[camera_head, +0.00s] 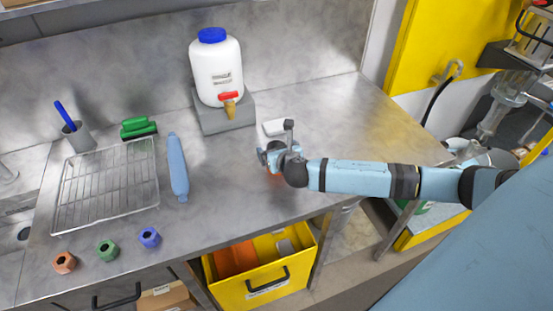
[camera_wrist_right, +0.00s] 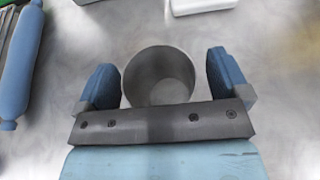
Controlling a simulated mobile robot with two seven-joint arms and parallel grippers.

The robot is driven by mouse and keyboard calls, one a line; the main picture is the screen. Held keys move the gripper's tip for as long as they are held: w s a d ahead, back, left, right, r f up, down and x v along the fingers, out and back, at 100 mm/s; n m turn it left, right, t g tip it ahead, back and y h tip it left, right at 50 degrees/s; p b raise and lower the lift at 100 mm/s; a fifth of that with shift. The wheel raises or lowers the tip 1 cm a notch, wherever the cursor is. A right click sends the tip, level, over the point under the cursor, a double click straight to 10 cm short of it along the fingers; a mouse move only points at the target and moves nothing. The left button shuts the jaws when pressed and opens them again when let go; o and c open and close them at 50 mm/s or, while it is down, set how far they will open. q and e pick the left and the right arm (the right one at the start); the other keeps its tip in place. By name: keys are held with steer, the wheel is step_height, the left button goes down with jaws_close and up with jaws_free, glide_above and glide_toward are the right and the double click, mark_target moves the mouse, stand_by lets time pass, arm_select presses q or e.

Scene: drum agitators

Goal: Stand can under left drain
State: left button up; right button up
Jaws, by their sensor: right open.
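A grey, open-topped can (camera_wrist_right: 160,75) stands between the two blue fingers of my right gripper (camera_wrist_right: 165,80) in the right wrist view. The fingers are open, with a gap visible at each side of the can. In the head view my right gripper (camera_head: 270,157) is low over the bench and mostly hides the can. A white drum (camera_head: 216,72) with a blue cap stands on a grey block behind it, to the left. Its drain (camera_head: 230,105) has a red handle and a brass spout over the block's front edge. My left gripper is not in view.
A white block (camera_head: 274,127) lies just behind my gripper. A blue roller (camera_head: 177,165), a wire rack (camera_head: 105,185) and several coloured nuts (camera_head: 108,250) lie to the left. An open yellow drawer (camera_head: 262,285) juts out below. The bench (camera_head: 215,210) is clear in front of the drum.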

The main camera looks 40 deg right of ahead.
steer(key=c, duration=1.1)
steer(key=shift+o, duration=0.2)
steer(key=shift+r, duration=0.1)
